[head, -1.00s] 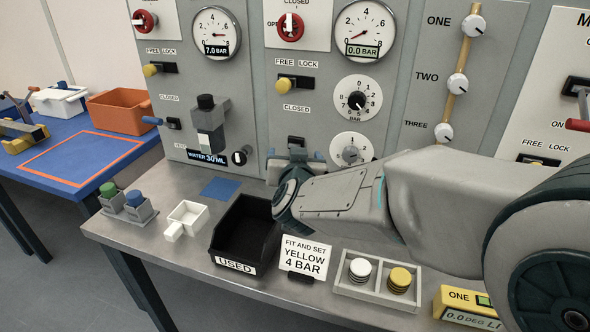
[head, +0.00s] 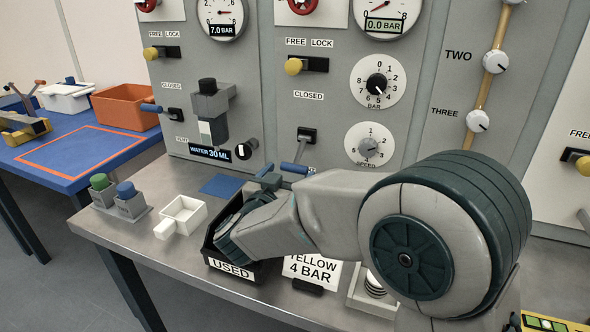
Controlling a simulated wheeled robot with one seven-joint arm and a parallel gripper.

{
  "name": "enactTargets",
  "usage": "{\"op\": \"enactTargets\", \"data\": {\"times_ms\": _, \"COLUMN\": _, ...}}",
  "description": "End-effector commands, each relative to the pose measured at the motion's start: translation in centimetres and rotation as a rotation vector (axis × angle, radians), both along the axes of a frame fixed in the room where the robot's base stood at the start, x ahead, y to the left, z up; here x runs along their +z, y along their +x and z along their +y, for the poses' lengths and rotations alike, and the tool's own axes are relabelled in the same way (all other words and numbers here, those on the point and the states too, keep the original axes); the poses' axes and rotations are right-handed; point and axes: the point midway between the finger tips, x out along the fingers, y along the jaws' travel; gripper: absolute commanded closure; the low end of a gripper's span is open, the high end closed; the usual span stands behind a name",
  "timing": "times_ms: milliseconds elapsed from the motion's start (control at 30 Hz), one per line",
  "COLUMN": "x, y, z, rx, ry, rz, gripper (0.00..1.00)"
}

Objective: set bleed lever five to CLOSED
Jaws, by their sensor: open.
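A bleed lever with a grey rod and blue grip (head: 293,168) comes out of a black slot on the middle panel. It points down, away from the CLOSED label (head: 308,95) above it. A lower label is mostly hidden behind it. My gripper (head: 269,181) is open, just left of and below the blue grip; I cannot tell whether they touch. Another blue-handled lever (head: 152,108) on the left panel sticks out sideways between its CLOSED and VENT labels. No number five is readable on either lever.
A black USED bin (head: 232,268) stands under my wrist, beside a sign reading YELLOW 4 BAR (head: 308,268). A white square tray (head: 182,214) and two capped holders (head: 120,203) stand to the left. My arm hides much of the bench's right side.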

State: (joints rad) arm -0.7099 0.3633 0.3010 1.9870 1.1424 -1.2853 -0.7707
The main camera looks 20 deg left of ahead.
Motion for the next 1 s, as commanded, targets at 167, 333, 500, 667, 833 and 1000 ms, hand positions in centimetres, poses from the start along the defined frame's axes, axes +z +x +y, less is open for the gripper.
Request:
{"op": "enactTargets", "data": {"times_ms": 167, "x": -0.1, "y": 2.7, "z": -0.3, "rx": -0.001, "ry": 0.001, "rz": 0.001, "gripper": 0.2}}
{"op": "enactTargets", "data": {"times_ms": 333, "x": 0.0, "y": 4.0, "z": -0.3, "rx": 0.001, "ry": 0.0, "rz": 0.0, "gripper": 0.2}}
{"op": "enactTargets", "data": {"times_ms": 500, "x": 0.0, "y": 4.3, "z": -0.4, "rx": 0.001, "ry": -0.001, "rz": 0.001, "gripper": 0.2}}
{"op": "enactTargets", "data": {"times_ms": 667, "x": 0.0, "y": 4.3, "z": -0.4, "rx": 0.001, "ry": 0.0, "rz": 0.0, "gripper": 0.31}}
{"op": "enactTargets", "data": {"times_ms": 833, "x": 0.0, "y": 4.3, "z": -0.4, "rx": 0.001, "ry": 0.0, "rz": 0.0, "gripper": 0.78}}
{"op": "enactTargets", "data": {"times_ms": 1000, "x": 0.1, "y": 4.3, "z": -0.5, "rx": -0.001, "ry": 0.0, "rz": 0.003, "gripper": 0.83}}
